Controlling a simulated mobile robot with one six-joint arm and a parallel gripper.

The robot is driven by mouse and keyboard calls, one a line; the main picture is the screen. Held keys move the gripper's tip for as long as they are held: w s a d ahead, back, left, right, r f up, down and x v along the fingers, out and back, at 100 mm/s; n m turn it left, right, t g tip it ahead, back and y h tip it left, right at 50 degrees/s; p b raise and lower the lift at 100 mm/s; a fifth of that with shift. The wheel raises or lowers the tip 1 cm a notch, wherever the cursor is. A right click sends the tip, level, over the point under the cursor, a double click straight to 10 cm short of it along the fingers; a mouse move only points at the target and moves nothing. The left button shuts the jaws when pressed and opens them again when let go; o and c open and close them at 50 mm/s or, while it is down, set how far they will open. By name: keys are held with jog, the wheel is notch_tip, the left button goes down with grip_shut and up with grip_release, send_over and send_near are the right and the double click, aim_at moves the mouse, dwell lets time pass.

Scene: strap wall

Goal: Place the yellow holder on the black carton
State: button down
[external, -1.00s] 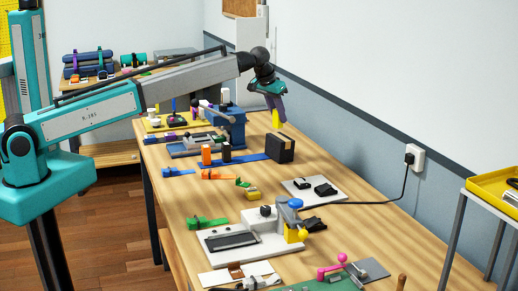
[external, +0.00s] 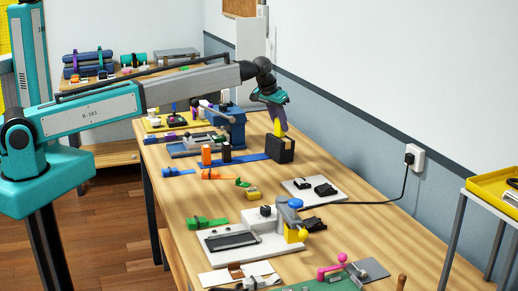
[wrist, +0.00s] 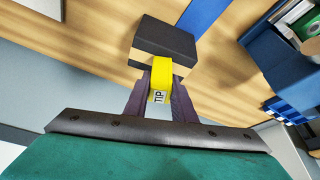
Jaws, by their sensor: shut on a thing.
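My gripper (external: 281,120) is shut on the yellow holder (external: 277,128) and points down over the black carton (external: 281,150). The yellow holder hangs at the fingertips, and its lower end is at the carton's top in the external view. I cannot tell whether it touches. In the wrist view the yellow holder (wrist: 161,76) sits between the dark fingers, with "TIP" lettering on it. The black carton (wrist: 164,38) lies just beyond it, with a tan band along its side.
A blue strap (external: 240,159) runs along the table to the carton. A blue machine (external: 229,124) stands to the left. An orange block (external: 206,155) and a dark block (external: 227,152) stand nearby. The wall is close on the right.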

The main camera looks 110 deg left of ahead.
jog(key=c, duration=1.5)
grip_release()
jog(key=shift+f, duration=0.1)
jog(key=shift+b+v, duration=1.6)
jog(key=shift+v, duration=4.5)
